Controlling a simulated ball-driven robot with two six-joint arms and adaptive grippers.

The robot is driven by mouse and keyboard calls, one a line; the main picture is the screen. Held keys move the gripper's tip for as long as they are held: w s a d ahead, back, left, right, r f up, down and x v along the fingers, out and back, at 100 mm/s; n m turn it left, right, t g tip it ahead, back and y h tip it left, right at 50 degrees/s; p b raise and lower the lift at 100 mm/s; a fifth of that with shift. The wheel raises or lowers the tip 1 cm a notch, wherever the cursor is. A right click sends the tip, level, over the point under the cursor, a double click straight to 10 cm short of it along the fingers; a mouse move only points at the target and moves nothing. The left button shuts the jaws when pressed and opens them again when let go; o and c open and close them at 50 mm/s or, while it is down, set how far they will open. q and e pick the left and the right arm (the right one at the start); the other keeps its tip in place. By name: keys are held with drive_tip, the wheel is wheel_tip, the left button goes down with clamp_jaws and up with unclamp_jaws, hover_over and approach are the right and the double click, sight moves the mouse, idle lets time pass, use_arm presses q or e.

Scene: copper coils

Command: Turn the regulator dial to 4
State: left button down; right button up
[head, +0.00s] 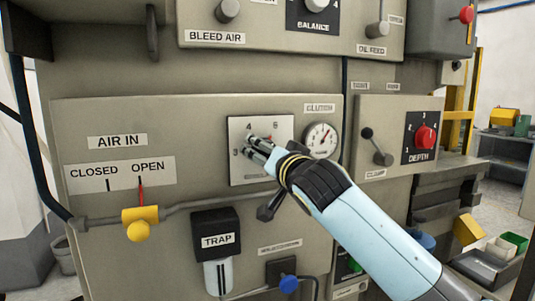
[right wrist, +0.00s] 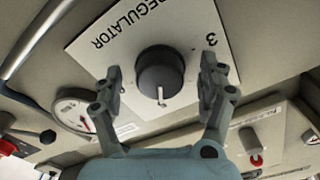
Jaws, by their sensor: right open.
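The regulator dial (right wrist: 161,72) is a round dark knob with a white pointer line. It sits on a white plate (head: 240,172) marked REGULATOR. In the head view, 3, 4 and 6 show on the plate, and my gripper mostly hides the knob. In the right wrist view the pointer points down the picture, toward my palm; the number there is not visible. My right gripper (head: 254,146) is open in front of the plate. Its two fingers (right wrist: 162,85) stand on either side of the knob, with gaps, apparently not touching it. My left gripper is not in view.
A clutch gauge (head: 321,139) is just right of the plate. A yellow air valve (head: 140,216), a pipe, and a black trap (head: 216,233) are left and below. A clamp lever (head: 376,147) and red depth knob (head: 425,137) are to the right.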

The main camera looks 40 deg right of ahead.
drive_tip(key=c, duration=1.2)
drive_tip(key=shift+o, duration=0.2)
drive_tip(key=shift+n, duration=0.3)
drive_tip(key=n+p, duration=0.4)
drive_tip(key=n, duration=0.7)
drive_tip(key=shift+d+r+p, duration=0.1)
drive_tip(key=shift+d+p, duration=0.05)
drive_tip(key=shift+p, duration=0.15)
drive_tip(key=o, duration=1.2)
drive_tip(key=shift+c, duration=0.2)
